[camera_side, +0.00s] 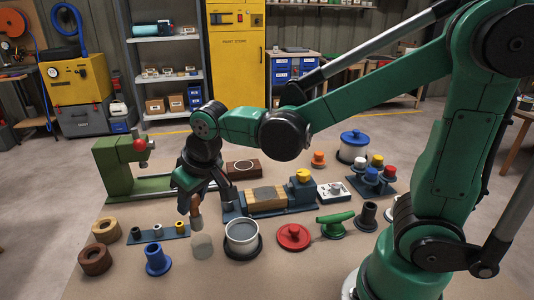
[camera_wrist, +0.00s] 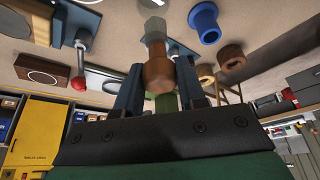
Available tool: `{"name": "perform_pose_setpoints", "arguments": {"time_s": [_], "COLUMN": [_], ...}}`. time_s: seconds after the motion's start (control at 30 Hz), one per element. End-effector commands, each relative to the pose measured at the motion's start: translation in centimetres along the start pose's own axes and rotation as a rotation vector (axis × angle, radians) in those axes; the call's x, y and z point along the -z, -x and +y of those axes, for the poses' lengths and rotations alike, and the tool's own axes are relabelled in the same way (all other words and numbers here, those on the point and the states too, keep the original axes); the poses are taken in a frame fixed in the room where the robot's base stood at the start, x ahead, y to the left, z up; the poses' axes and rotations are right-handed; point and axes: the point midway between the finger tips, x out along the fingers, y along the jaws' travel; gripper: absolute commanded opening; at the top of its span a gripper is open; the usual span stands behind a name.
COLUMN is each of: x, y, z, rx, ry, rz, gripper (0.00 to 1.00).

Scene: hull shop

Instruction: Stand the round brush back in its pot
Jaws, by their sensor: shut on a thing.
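My gripper (camera_side: 191,190) is shut on the brown wooden handle of the round brush (camera_side: 196,211), which hangs nearly upright. The wrist view shows the handle (camera_wrist: 157,68) between the two dark fingers (camera_wrist: 158,85). Directly below it in the side view is a short pale grey cylinder (camera_side: 202,246).
A blue flanged piece (camera_side: 158,261) and wooden rings (camera_side: 96,260) lie left. A rack with small pegs (camera_side: 158,234) is close by. A vise with a wood block (camera_side: 268,196) is behind.

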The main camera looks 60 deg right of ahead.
Motion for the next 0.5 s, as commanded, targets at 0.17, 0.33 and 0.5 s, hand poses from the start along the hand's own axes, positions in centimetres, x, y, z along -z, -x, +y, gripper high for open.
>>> {"name": "perform_pose_setpoints", "arguments": {"time_s": [0.17, 0.33, 0.5], "x": [-0.7, -1.4, -1.8], "y": [-1.7, -3.4, -4.4], "z": [0.0, 0.1, 0.1], "rx": [-0.001, -0.001, -0.001], "ry": [-0.002, -0.003, -0.004], "rz": [0.0, 0.0, 0.0], "gripper": [0.0, 0.0, 0.0]}}
